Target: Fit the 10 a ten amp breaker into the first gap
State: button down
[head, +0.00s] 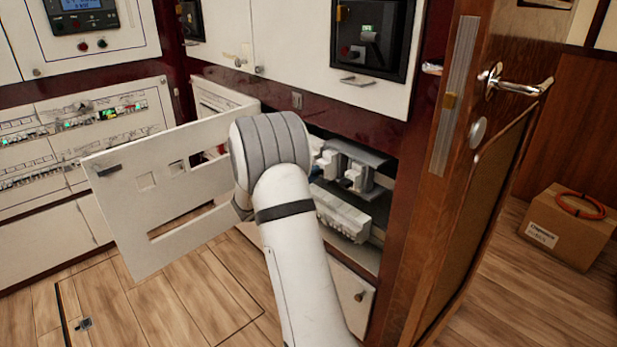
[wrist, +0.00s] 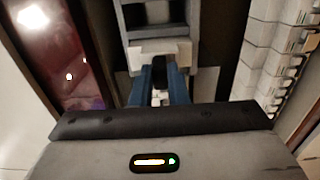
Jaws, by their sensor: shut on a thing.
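In the wrist view my gripper (wrist: 162,72) points into the cabinet with its two blue fingers close together. It is shut on a small pale piece (wrist: 160,98), most likely the breaker; the fingers hide most of it and no rating can be read. A white block (wrist: 160,47) with a grey frame around it lies just beyond the fingertips; I cannot tell whether they touch. A row of white breakers (wrist: 268,60) runs along the right. The first gap cannot be made out.
A white cover panel (head: 120,195) with cut-outs stands swung out left of my arm. A wooden door (head: 465,150) stands open at the right. A cardboard box (head: 568,232) with an orange cable ring is on the floor beyond it.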

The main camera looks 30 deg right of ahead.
jog(key=shift+w+d, duration=0.15)
jog(key=shift+d, duration=0.6)
jog(key=c, duration=1.3)
grip_release()
jog(key=shift+c, duration=0.2)
jog(key=s+a+p, duration=0.1)
jog(key=a, duration=0.6)
jog(key=shift+a, duration=0.4)
